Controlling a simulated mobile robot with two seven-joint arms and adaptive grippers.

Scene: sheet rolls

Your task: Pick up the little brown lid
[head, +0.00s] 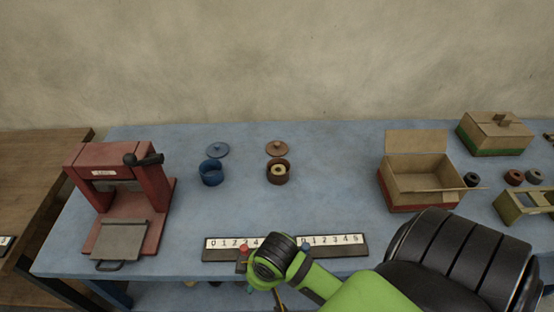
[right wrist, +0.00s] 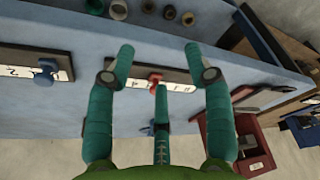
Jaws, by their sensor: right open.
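The little brown lid (head: 277,148) lies on the blue table in the head view, just behind a brown round pot (head: 279,178) that has a cream roll in it. A round knob stands on top of the lid. My right gripper (right wrist: 159,50) is open and empty in the right wrist view, its teal fingers spread around the view of a red-knobbed number strip. In the head view my right arm reaches in from the lower right and hides most of that gripper, which is near the table's front edge, well short of the lid. My left gripper is not in view.
Number strips (head: 340,250) lie along the front edge. A red press (head: 105,165) stands left, an open cardboard box (head: 415,190) right. The table between strips and pots is clear.

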